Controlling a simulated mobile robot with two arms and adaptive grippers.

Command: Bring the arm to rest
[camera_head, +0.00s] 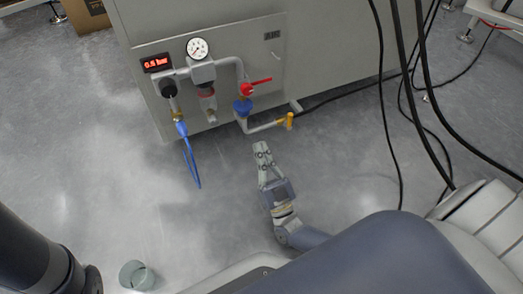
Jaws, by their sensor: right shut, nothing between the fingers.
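My right gripper (262,150) is in the lower middle of the head view, at the end of my right arm (310,238). Its fingers are together with nothing between them. It points up in the picture, toward the grey cabinet, and appears just below the yellow-ended pipe, apart from it. My left arm shows only as a dark link at the lower left; its gripper is out of view.
The grey cabinet (330,60) carries a pressure gauge (198,48), a red display (156,63), a red-handled valve (250,89) and a yellow-ended pipe (288,121). A blue hose (189,160) hangs left. Black cables (385,110) hang right. A clear cup-like object (137,275) is lower left.

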